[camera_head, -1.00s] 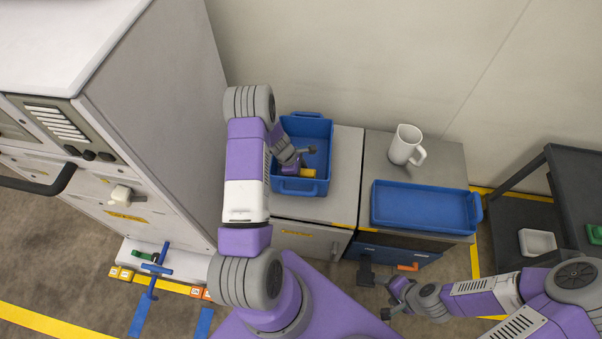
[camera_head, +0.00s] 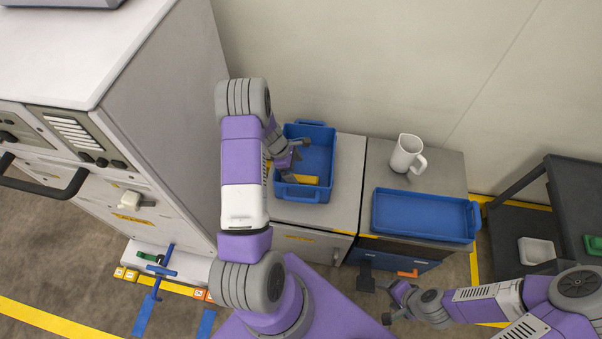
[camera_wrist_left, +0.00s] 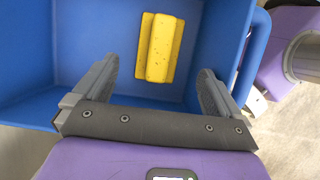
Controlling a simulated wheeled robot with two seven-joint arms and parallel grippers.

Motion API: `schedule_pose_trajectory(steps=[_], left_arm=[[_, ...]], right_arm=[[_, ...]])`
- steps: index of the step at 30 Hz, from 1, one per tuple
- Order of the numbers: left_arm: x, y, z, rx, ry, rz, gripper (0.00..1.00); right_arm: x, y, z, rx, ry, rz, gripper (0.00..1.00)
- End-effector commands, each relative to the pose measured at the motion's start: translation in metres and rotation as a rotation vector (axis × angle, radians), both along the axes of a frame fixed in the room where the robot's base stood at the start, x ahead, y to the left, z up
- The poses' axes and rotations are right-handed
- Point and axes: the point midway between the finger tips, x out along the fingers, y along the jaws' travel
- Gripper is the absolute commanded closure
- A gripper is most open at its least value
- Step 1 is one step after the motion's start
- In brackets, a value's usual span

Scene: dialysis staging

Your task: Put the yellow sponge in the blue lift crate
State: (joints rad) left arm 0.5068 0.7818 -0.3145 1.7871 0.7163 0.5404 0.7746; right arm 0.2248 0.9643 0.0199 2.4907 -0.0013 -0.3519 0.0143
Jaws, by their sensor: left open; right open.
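The yellow sponge (camera_head: 308,181) lies inside the blue lift crate (camera_head: 320,152), near its front wall. In the left wrist view the sponge (camera_wrist_left: 162,48) rests on the floor of the crate (camera_wrist_left: 90,40). My left gripper (camera_head: 299,153) is open and empty over the crate. In the left wrist view its fingers (camera_wrist_left: 158,78) stand wide apart either side of the sponge's near end, with clear gaps. My right gripper (camera_head: 388,303) is open and empty at the lower right, away from the crate.
The crate stands on a grey cabinet (camera_head: 348,185). To its right are a white mug (camera_head: 405,154) and an empty blue tray (camera_head: 420,216). A tall white machine (camera_head: 170,130) stands at left, a dark cart (camera_head: 575,185) at right.

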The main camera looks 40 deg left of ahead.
Motion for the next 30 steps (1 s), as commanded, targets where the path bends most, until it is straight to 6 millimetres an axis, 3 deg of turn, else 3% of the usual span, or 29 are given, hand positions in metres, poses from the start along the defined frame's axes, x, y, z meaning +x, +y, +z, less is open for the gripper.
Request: schedule_pose_trajectory(steps=[1,7,26,30], left_arm=[[-0.001,0.003,0.012,0.0,-0.002,0.001,0.01],[-0.006,0.01,0.031,-0.001,-0.001,0.0,0.01],[-0.007,0.011,0.033,0.0,0.001,0.0,0.01],[-0.007,0.011,0.041,-0.001,-0.001,0.0,0.01]], right_arm=[[0.0,0.0,0.005,0.0,0.0,0.0,0.3],[0.0,0.0,0.011,0.0,0.0,0.0,0.3],[0.0,0.0,0.011,0.0,0.0,0.0,0.3],[0.0,0.0,0.018,0.0,0.0,0.0,0.3]])
